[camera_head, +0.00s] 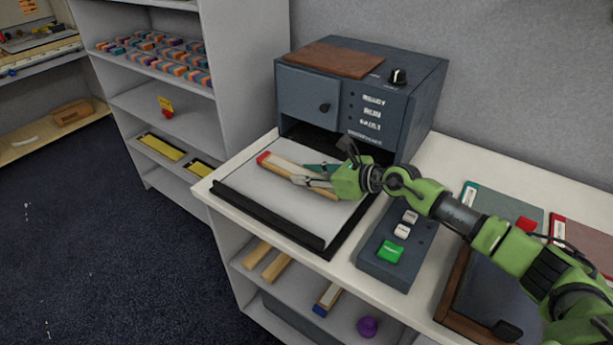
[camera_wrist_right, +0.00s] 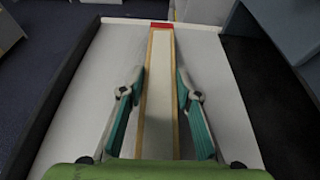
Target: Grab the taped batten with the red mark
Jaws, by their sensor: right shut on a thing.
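The batten (camera_head: 285,172) lies on the white tray surface (camera_head: 243,185) in front of the blue-grey machine. It has wooden edges, a pale strip along its top and a red end, which points to the left and away from my right gripper. My right gripper (camera_head: 301,173) is shut on the batten near its near end. In the right wrist view, the batten (camera_wrist_right: 159,90) runs straight ahead between the two fingers (camera_wrist_right: 160,78), with the red mark at its far end. Whether it is lifted clear of the tray I cannot tell. My left gripper is not in view.
The machine (camera_head: 425,95) stands behind the tray. A dark bar (camera_head: 268,214) edges the tray's front. A button box (camera_head: 385,265) sits to its right, with binders (camera_head: 500,205) beyond.

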